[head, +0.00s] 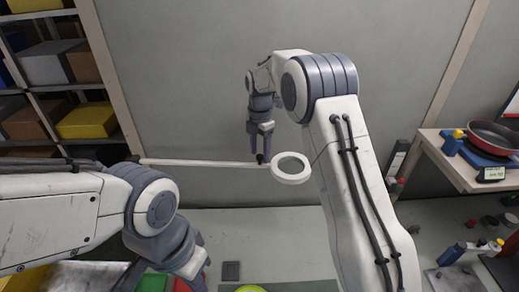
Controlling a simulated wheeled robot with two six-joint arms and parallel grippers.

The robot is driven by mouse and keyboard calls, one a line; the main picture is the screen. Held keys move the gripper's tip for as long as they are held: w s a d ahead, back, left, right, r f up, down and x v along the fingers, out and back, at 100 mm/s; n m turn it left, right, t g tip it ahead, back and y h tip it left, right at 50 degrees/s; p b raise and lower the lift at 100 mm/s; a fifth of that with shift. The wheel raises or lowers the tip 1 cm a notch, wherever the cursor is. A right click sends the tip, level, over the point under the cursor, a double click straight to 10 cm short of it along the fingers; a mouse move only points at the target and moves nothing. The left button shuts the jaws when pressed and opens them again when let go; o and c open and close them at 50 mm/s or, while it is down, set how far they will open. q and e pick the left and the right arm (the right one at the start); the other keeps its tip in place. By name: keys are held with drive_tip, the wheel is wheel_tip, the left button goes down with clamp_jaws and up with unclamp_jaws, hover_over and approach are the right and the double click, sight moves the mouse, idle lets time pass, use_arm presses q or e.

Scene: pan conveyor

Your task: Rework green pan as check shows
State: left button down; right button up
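A yellow-green rounded edge (250,288), possibly the green pan, shows at the bottom edge of the head view; the rest is cut off. My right gripper (261,154) points down at the tip of its raised arm, close to the white bar of a ring-shaped magnifier (291,179). I cannot tell whether its fingers touch the bar or how far apart they are. My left gripper (198,276) is low at the bottom left, pointing down, with its fingertips unclear. A red pan (493,136) sits on a blue scale (482,158) with a small lit display (491,173), at the right.
Shelves with brown and yellow bins (87,121) stand at the left. A side table (433,147) holds the scale. A bench (440,283) with bottles and small discs is at the lower right. A green bin (153,282) shows below my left arm.

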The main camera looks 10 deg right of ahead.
wheel_tip(320, 180, up, 10)
drive_tip(key=b, duration=0.2)
drive_tip(key=shift+r, duration=0.25)
drive_tip(key=shift+s, duration=0.1)
drive_tip(key=s+a+f+m+b, duration=0.2)
drive_tip(key=s+a+m, duration=0.2)
drive_tip(key=s+a, duration=0.3)
drive_tip(key=s+a+f+m+b, duration=0.2)
drive_tip(key=s+a+m+b, duration=0.15)
drive_tip(key=s, duration=0.55)
drive_tip(key=s+f+m+b, duration=0.1)
drive_tip(key=s+f+m, duration=0.2)
drive_tip(key=s, duration=0.4)
drive_tip(key=s+f+m, duration=0.3)
drive_tip(key=s+f, duration=0.1)
drive_tip(key=s, duration=0.4)
drive_tip(key=s+f+m+y+b, duration=0.1)
drive_tip(key=s+f+m, duration=0.2)
drive_tip(key=s, duration=0.4)
drive_tip(key=shift+s+d+f+b, duration=0.25)
drive_tip(key=shift+f+b, duration=0.05)
drive_tip(key=shift+f, duration=0.3)
drive_tip(key=shift+c, duration=0.3)
